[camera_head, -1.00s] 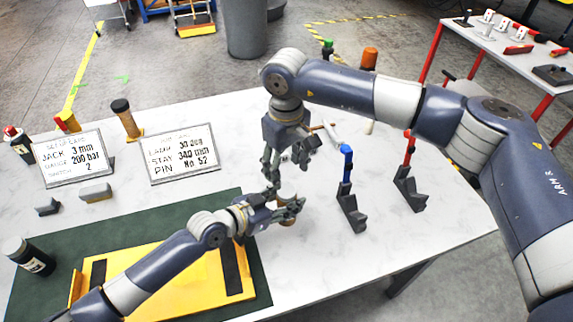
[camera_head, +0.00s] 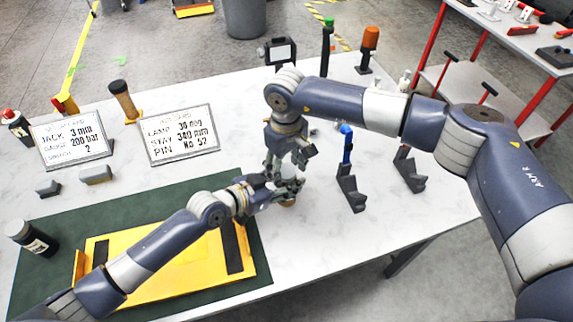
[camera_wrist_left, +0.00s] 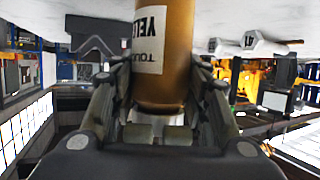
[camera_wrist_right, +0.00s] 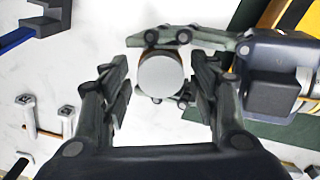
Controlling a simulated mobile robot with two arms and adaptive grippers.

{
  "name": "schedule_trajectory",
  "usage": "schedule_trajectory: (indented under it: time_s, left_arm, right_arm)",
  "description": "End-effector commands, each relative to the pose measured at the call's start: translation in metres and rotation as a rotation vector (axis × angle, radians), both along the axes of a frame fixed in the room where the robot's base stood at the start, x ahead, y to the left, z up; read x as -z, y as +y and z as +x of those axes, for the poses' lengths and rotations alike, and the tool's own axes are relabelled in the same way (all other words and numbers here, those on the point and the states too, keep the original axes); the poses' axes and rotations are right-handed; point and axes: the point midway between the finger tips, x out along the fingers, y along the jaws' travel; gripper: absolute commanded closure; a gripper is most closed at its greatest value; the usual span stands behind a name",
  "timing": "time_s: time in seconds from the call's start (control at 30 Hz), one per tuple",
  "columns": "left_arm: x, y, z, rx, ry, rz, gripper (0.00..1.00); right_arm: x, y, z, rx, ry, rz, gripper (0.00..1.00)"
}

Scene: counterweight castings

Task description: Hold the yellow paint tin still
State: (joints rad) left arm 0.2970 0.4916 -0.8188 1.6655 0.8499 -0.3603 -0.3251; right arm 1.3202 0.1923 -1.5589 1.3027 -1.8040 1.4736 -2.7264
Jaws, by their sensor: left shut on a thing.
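The yellow paint tin (camera_wrist_left: 180,60) is an ochre cylinder with a white label in the left wrist view, upside down in that picture. Only a small brownish part of it (camera_head: 289,204) shows in the head view. My left gripper (camera_head: 290,190) is shut around the tin near the tabletop. My right gripper (camera_head: 288,168) is open above it, pointing down. In the right wrist view the tin's pale round lid (camera_wrist_right: 161,77) sits between the open right fingers, with gaps on both sides, and the left fingers hold the tin from the side.
A yellow fixture (camera_head: 160,262) lies on a green mat (camera_head: 35,280) at the left. A dark bottle (camera_head: 33,238) stands on the mat. Two printed cards (camera_head: 70,140) stand behind. Dark stands with a blue-handled part (camera_head: 346,145) are to the right; the front right tabletop is clear.

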Motion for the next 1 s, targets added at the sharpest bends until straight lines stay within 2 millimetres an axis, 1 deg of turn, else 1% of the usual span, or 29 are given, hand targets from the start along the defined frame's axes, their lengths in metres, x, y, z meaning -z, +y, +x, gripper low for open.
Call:
schedule_trajectory:
  time_s: [0.03, 0.07, 0.1, 0.17, 0.2, 0.23, 0.27, 0.3, 0.33, 0.63, 0.73, 0.87, 1.0]
  left_arm:
    - [0.0, 0.0, 0.0, 0.0, -0.001, -0.001, 1.0]
    - [0.0, 0.0, 0.0, 0.0, -0.001, -0.001, 1.0]
    - [0.0, 0.0, 0.0, 0.0, -0.001, -0.001, 1.0]
    - [0.0, 0.0, 0.0, 0.0, -0.001, -0.001, 1.0]
    - [0.0, 0.0, 0.0, 0.0, -0.001, -0.001, 1.0]
    - [0.0, 0.0, 0.0, 0.0, -0.001, -0.001, 1.0]
    - [0.0, 0.0, 0.0, 0.0, -0.001, -0.001, 1.0]
    - [0.0, 0.0, 0.0, 0.0, -0.001, -0.001, 1.0]
    - [0.0, 0.0, 0.0, 0.0, -0.001, -0.001, 1.0]
    - [0.0, 0.0, 0.0, 0.0, -0.001, -0.001, 1.0]
    - [0.0, 0.0, 0.0, 0.0, -0.001, -0.001, 1.0]
    - [0.0, 0.0, 0.0, 0.0, -0.001, -0.001, 1.0]
    - [0.0, 0.0, 0.0, 0.0, -0.001, -0.001, 1.0]
  right_arm:
    - [0.0, 0.0, 0.0, 0.0, 0.0, 0.0, 0.58]
    - [0.0, 0.0, 0.0, 0.0, 0.0, 0.0, 0.65]
    - [0.0, 0.0, 0.0, 0.0, 0.0, 0.0, 0.74]
    - [0.0, 0.0, 0.0, 0.0, 0.0, 0.0, 0.87]
    - [0.0, 0.0, 0.0, 0.0, 0.0, 0.0, 0.9]
    - [0.0, 0.0, 0.0, 0.0, 0.0, 0.0, 0.9]
    - [0.0, 0.0, 0.0, 0.0, 0.0, 0.0, 0.57]
    - [0.0, 0.0, 0.0, 0.0, 0.0, 0.0, 0.48]
    - [0.0, 0.0, 0.0, 0.0, 0.0, 0.0, 0.42]
    - [-0.001, 0.0, 0.0, 0.0, 0.0, 0.0, 0.42]
    - [-0.004, 0.0, 0.0, 0.0, -0.001, 0.0, 0.42]
    - [-0.017, 0.0, 0.001, -0.001, -0.002, 0.001, 0.42]
    - [-0.036, 0.0, 0.001, -0.001, -0.003, 0.0, 0.42]
